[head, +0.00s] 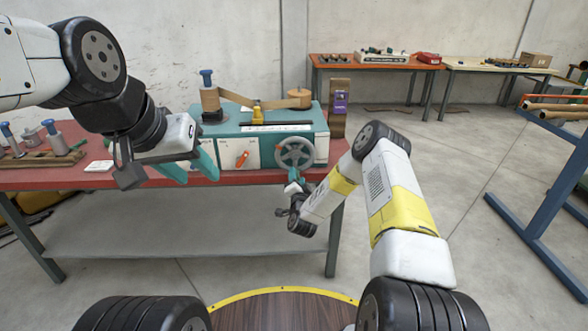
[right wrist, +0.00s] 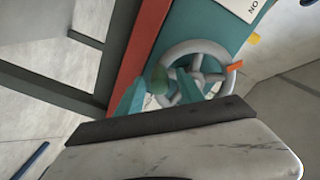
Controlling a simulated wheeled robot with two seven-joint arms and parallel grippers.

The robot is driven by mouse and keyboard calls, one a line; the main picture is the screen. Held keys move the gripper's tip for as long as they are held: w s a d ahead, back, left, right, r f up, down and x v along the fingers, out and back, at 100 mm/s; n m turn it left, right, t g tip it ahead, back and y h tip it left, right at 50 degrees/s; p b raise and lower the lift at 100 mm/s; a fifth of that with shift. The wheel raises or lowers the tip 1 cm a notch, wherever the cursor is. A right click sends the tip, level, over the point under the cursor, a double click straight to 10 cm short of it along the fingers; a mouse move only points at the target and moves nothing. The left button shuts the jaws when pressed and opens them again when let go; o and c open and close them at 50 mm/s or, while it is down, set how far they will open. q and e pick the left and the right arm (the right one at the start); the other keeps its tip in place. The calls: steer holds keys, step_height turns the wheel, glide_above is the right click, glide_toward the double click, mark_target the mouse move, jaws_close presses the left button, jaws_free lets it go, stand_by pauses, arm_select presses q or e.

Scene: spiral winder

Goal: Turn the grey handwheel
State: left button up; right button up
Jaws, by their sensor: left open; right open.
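The grey handwheel (head: 296,154) is a spoked wheel on the front right of the teal winder (head: 226,128). In the right wrist view the handwheel (right wrist: 222,58) has a rounded green knob (right wrist: 158,79) at its rim and an orange piece (right wrist: 234,66) at the opposite side. My right gripper (head: 294,184) is open just below and in front of the wheel. In the right wrist view its teal fingers (right wrist: 160,92) show on either side of the knob; contact cannot be told. My left gripper (head: 192,170) is open and empty at the winder's front left.
The winder stands on a red-topped table (head: 90,178) with an open lower shelf (head: 190,235). An orange lever (head: 242,158) is on its front panel, left of the wheel. A wooden rack (head: 45,153) holds tools at left. A blue frame (head: 540,190) stands right; floor between is clear.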

steer(key=shift+w, duration=0.4)
jaws_close()
stand_by(1.2)
